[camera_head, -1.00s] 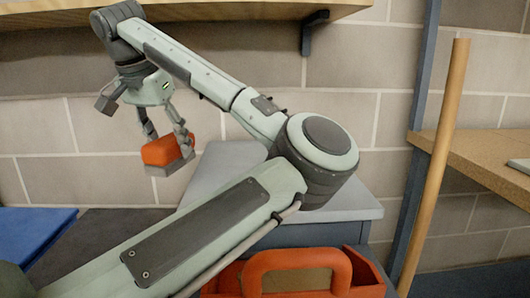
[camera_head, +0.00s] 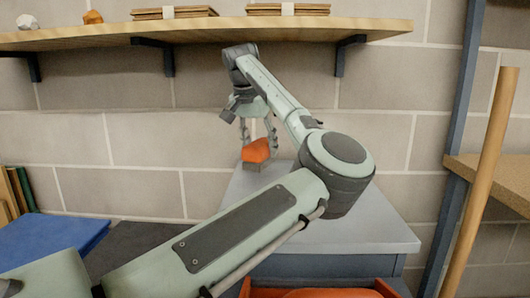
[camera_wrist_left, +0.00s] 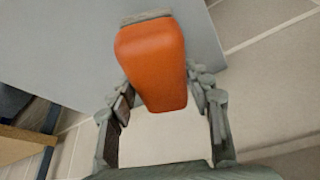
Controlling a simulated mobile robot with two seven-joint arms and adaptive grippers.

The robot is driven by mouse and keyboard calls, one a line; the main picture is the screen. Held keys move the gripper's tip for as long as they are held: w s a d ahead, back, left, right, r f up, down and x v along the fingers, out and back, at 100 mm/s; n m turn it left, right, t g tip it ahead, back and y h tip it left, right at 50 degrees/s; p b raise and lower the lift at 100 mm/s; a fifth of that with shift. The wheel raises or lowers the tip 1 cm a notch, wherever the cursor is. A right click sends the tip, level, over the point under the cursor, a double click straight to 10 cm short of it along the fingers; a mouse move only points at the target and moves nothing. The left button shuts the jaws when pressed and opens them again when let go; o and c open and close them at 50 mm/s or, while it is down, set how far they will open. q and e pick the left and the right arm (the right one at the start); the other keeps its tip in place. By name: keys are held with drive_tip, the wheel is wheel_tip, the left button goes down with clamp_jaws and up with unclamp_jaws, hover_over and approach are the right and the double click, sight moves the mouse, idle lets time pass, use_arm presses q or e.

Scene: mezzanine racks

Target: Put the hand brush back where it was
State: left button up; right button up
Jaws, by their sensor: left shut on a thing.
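The hand brush (camera_head: 256,150) has an orange body and a grey bristle block on its underside. My left gripper (camera_head: 258,133) is shut on its orange body, with the bristles facing down. In the left wrist view the orange body (camera_wrist_left: 152,62) lies between the fingers (camera_wrist_left: 160,95), and the grey bristle edge (camera_wrist_left: 146,17) shows beyond it. The brush is at the back left part of a grey cabinet top (camera_head: 345,225). I cannot tell whether the bristles touch that top. My right gripper is not in view.
A wooden wall shelf (camera_head: 225,33) with dark brackets runs above my left arm and carries bundles and small items. An orange tote (camera_head: 330,292) is at the bottom edge. A blue folder (camera_head: 45,240) lies left. A wooden pole (camera_head: 485,180) leans right. The grey top looks otherwise clear.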

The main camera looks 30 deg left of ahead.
use_arm(q)
drive_tip(key=shift+w+a, duration=0.2)
drive_tip(key=shift+w, duration=1)
drive_tip(key=shift+w+f, duration=0.2)
drive_tip(key=shift+w, duration=0.05)
drive_tip(key=shift+f, duration=1.5)
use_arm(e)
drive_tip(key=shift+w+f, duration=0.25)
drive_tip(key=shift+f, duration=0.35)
use_arm(q)
drive_tip(key=shift+f, duration=0.1)
drive_tip(key=shift+f, duration=0.15)
drive_tip(key=o, duration=1.1)
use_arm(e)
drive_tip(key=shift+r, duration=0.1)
